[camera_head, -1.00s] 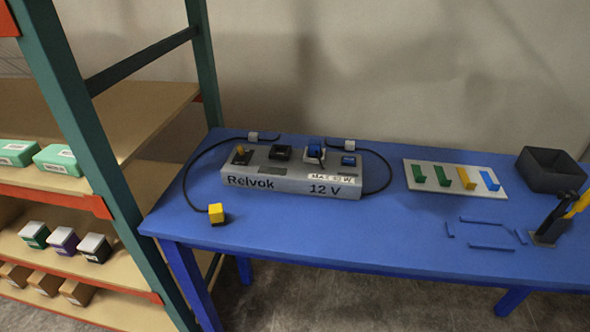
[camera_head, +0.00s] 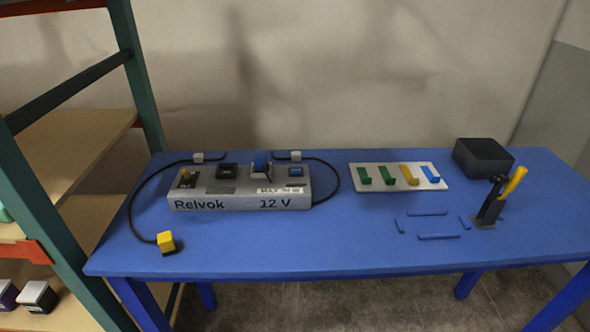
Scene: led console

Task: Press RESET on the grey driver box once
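The grey driver box (camera_head: 240,203) stands on the blue table (camera_head: 330,252), left of its middle. Its front reads "Relvok" and "12 V". A "MAX" label sits by the front edge. The lettering by the small parts is too small to read, so I cannot tell which is RESET. Neither of my grippers is in view.
Dark cables run from the box, one to a yellow cube (camera_head: 166,241). A white board (camera_head: 357,171) with coloured pieces, a black bin (camera_head: 483,158) and a yellow-handled clamp (camera_head: 491,203) stand on the right. A shelf rack (camera_head: 139,70) is at left. The table's front middle is clear.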

